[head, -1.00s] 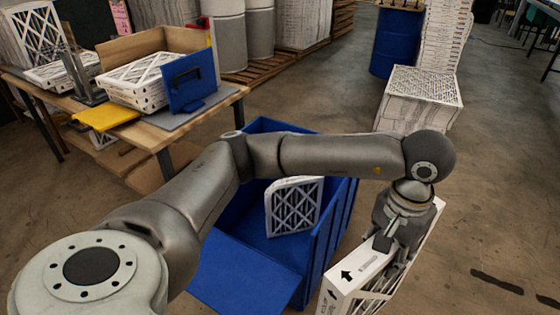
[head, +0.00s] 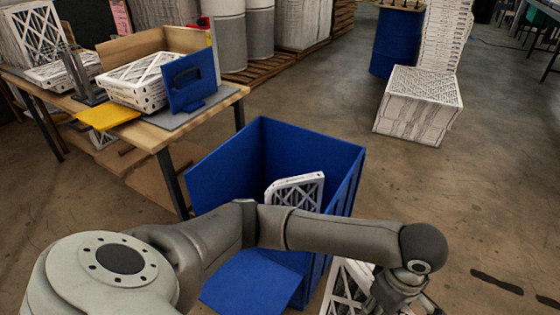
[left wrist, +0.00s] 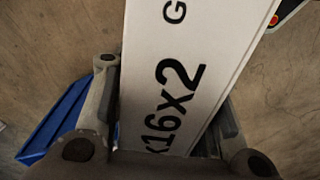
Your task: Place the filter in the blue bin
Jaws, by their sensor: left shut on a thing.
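The white framed filter (head: 345,287) is in my left gripper (head: 398,294), low at the bottom edge of the head view, just right of the blue bin (head: 225,178). Its lower part is cut off. In the left wrist view, the fingers (left wrist: 165,105) are closed on both sides of the filter's white edge (left wrist: 185,60), which bears "16x2" print. The bin stands on the floor with its front flap down, and one white filter (head: 297,190) leans inside it. A blue part of the bin shows at the left of the wrist view (left wrist: 55,125). My right gripper is not in view.
A wooden table (head: 165,138) at the left holds stacked filters (head: 140,82), a blue stand (head: 190,85) and a yellow item (head: 105,116). A block of filters (head: 418,105) and a blue drum (head: 397,40) stand behind.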

